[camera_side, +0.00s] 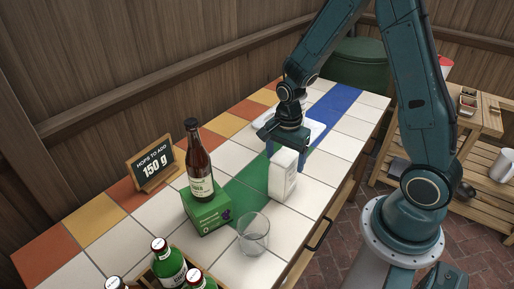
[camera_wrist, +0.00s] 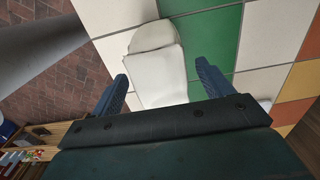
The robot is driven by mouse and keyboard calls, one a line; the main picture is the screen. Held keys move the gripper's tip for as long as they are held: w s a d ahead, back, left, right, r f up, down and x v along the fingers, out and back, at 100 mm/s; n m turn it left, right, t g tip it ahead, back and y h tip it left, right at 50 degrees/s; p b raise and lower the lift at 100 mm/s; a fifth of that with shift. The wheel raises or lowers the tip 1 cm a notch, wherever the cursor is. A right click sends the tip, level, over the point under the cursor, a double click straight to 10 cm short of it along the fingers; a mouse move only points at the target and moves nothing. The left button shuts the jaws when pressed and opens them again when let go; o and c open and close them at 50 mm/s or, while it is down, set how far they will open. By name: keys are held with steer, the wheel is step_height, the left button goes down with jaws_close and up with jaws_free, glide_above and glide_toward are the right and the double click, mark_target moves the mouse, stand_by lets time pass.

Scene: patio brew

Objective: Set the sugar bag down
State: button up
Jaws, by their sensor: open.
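The white sugar bag (camera_side: 282,178) stands upright on the tiled counter, at the edge of the green tile strip. My gripper (camera_side: 287,152) is open at the top of the bag, pointing down. In the wrist view the bag (camera_wrist: 158,72) shows pale between the two spread fingers of my gripper (camera_wrist: 164,84), with a gap on each side. Its near part is hidden behind the gripper body. I cannot tell how far down the bag's sides the fingers reach.
A brown bottle (camera_side: 200,165) stands on a green box (camera_side: 207,212) to the left, with a clear glass (camera_side: 253,234) in front. Bottles in a crate (camera_side: 170,265) are at the bottom. A sign (camera_side: 152,167) reads 150 g. A white flat object (camera_side: 318,130) lies behind my gripper.

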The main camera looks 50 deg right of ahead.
step_height(320, 180, up, 11)
stand_by(0.6)
stand_by(0.5)
steer(key=s+a+r+n+t, duration=0.2)
steer(key=s+r+n, duration=0.4)
steer(key=n, duration=0.3)
steer(key=s+a+r+n+t, duration=0.3)
steer(key=s+a+r+n, duration=0.1)
steer(key=s+r+n, duration=0.3)
steer(key=shift+s+n+t, duration=0.3)
steer(key=shift+s+n, duration=0.7)
stand_by(0.4)
